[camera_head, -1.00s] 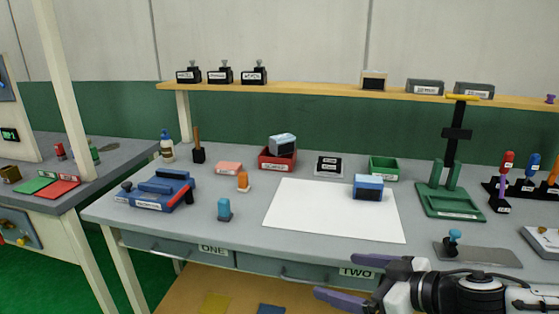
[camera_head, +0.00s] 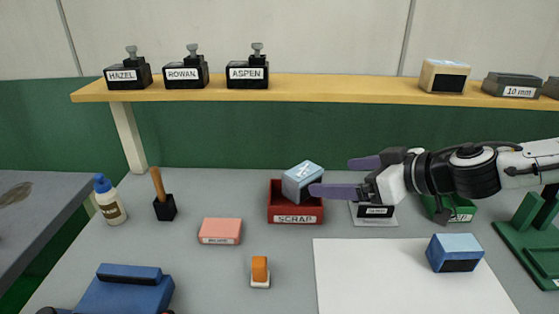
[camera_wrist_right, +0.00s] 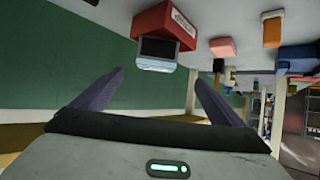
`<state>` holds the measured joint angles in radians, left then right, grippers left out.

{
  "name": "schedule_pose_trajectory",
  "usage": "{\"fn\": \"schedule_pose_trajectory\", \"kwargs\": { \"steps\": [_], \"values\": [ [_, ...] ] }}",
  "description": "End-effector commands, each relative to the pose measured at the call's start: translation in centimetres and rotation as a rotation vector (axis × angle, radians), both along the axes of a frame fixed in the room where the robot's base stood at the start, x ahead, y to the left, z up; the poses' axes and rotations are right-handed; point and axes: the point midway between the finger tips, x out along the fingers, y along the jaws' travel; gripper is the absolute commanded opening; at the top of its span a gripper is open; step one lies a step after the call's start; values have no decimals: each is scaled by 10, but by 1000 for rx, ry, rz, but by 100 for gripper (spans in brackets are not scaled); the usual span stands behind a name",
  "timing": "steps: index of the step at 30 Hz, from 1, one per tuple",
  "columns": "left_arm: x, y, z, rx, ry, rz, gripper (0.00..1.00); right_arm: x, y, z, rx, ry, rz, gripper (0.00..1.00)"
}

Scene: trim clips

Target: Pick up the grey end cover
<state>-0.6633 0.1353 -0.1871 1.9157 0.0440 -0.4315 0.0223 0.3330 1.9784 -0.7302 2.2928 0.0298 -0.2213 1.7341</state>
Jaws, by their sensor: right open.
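A pale blue-grey block-shaped cover (camera_head: 302,181) sits tilted in the red tray labelled SCRAP (camera_head: 295,219); it looks like the grey end cover. My right gripper (camera_head: 341,177) is open and empty just right of it, its purple fingers pointing left. The near fingertip overlaps the cover's right edge in the head view. In the right wrist view, which looks upside down, the cover (camera_wrist_right: 157,48) hangs below the red tray (camera_wrist_right: 163,20), ahead of the spread fingers (camera_wrist_right: 160,82) and apart from them. My left gripper is out of view.
A bluer cover (camera_head: 456,255) rests on the white sheet (camera_head: 400,285). A pink block (camera_head: 220,231), an orange-topped piece (camera_head: 260,271) and a blue fixture (camera_head: 125,290) stand nearby. The wooden shelf (camera_head: 330,88) runs behind. A green tray (camera_head: 458,212) is partly behind my arm.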

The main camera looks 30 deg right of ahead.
Motion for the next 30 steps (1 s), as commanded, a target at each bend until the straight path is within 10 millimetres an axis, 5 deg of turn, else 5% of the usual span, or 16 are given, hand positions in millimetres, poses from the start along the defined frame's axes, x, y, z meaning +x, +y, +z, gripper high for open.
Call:
{"fn": "schedule_pose_trajectory", "kwargs": {
  "steps": [12, 30],
  "values": [
    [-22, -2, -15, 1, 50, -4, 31, 25, 4, -17, -2, 5, -3, 92],
    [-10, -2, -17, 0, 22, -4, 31, 50, 8, -28, -2, 3, -3, 92]
  ]
}}
